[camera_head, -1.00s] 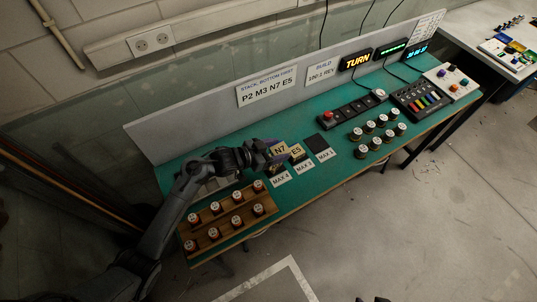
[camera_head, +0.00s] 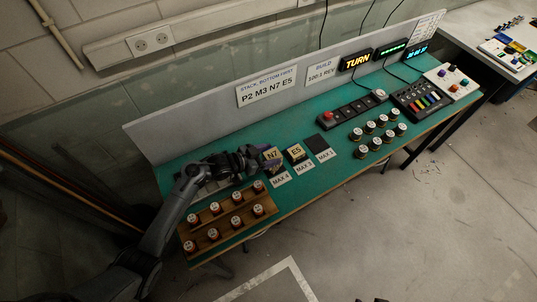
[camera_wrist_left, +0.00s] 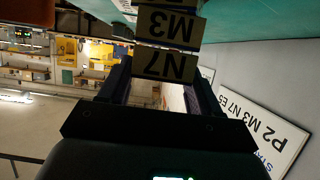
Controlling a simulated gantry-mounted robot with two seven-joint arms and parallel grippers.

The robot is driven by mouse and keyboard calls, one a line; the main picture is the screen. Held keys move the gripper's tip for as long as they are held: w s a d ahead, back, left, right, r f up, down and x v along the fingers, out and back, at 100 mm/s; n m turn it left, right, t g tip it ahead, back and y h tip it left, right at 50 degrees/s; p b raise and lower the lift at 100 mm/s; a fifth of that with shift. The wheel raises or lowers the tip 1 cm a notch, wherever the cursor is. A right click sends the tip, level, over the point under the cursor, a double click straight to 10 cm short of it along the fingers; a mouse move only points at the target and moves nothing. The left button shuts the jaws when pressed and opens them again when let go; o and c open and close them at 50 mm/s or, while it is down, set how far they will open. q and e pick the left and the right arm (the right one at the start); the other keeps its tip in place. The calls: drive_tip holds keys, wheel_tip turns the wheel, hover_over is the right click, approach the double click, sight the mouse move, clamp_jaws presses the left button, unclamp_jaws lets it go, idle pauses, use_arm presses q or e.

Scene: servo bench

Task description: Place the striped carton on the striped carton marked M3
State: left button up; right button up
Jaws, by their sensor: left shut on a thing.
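The carton marked N7 (camera_head: 272,154) is between the fingers of my left gripper (camera_head: 265,158), which is shut on it. In the left wrist view its label (camera_wrist_left: 166,65) appears upside down. The carton marked M3 (camera_wrist_left: 170,27) is right beneath N7, in line with it; any small gap between them cannot be made out. Part of another carton shows beyond M3 at the top edge of that view. In the head view M3 is largely hidden below N7 and the gripper. My right gripper is not in view.
A carton marked E5 (camera_head: 296,152) stands just right of N7. An empty dark pad (camera_head: 317,143) lies beyond it. A wooden rack (camera_head: 229,222) with several spools is at front left. A sign (camera_head: 266,89) on the back panel reads P2 M3 N7 E5.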

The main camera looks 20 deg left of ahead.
use_arm(q)
drive_tip(key=o, duration=0.6)
drive_tip(key=shift+f, duration=0.15)
drive_tip(key=o, duration=0.5)
